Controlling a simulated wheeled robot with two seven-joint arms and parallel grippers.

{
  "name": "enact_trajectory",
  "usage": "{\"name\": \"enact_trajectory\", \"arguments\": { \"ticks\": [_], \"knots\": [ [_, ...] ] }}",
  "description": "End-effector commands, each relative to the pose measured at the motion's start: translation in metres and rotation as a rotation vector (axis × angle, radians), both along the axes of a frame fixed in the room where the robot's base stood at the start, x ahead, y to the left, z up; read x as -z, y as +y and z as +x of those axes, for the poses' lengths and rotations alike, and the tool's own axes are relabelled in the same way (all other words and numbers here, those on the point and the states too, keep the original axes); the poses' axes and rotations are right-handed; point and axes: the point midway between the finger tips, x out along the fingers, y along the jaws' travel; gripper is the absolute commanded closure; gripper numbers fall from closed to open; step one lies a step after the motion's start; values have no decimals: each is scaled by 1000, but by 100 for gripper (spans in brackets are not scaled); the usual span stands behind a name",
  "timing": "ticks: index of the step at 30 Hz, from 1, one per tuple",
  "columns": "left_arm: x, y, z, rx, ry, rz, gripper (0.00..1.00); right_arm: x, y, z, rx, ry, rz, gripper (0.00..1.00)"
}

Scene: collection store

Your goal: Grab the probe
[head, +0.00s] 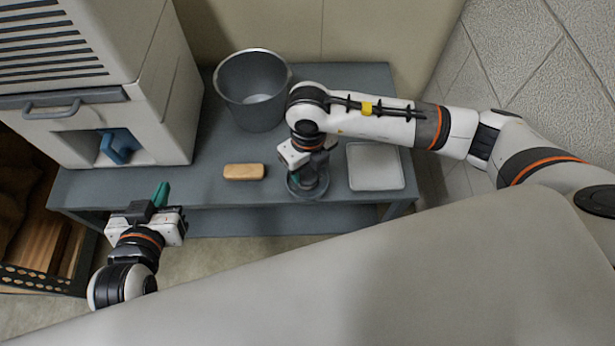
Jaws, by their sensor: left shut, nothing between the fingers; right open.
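A dark upright object (318,178) on a round dark base stands at the front of the grey table and may be the probe. My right gripper (303,176) is directly over it, pointing down, and hides most of it. This gripper is open; I cannot tell whether its fingers touch the object.
The grey table (220,195) carries a dark grey bucket (253,95), a tan wooden block (244,171) and a pale square tray (374,167). A white cabinet (165,120) with a blue part (119,145) in its opening stands at the left. A tiled wall is at the right.

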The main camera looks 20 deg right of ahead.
Motion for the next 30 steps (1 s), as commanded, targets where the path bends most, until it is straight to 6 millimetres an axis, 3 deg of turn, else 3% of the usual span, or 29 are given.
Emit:
{"name": "enact_trajectory", "arguments": {
  "ticks": [9, 20, 27, 30],
  "knots": [
    [-41, -12, 21, 19, -289, -70, 100, 38, 2, -1, -1, 3, 0, 45],
    [-50, -14, 23, 22, -340, -83, 100, 42, 2, 0, -1, 0, 1, 45],
    [-50, -14, 23, 21, -339, -83, 100, 42, 2, 0, -1, 0, 1, 79],
    [-50, -14, 23, 21, -339, -83, 100, 42, 3, 0, -1, 0, 1, 79]
  ]
}}
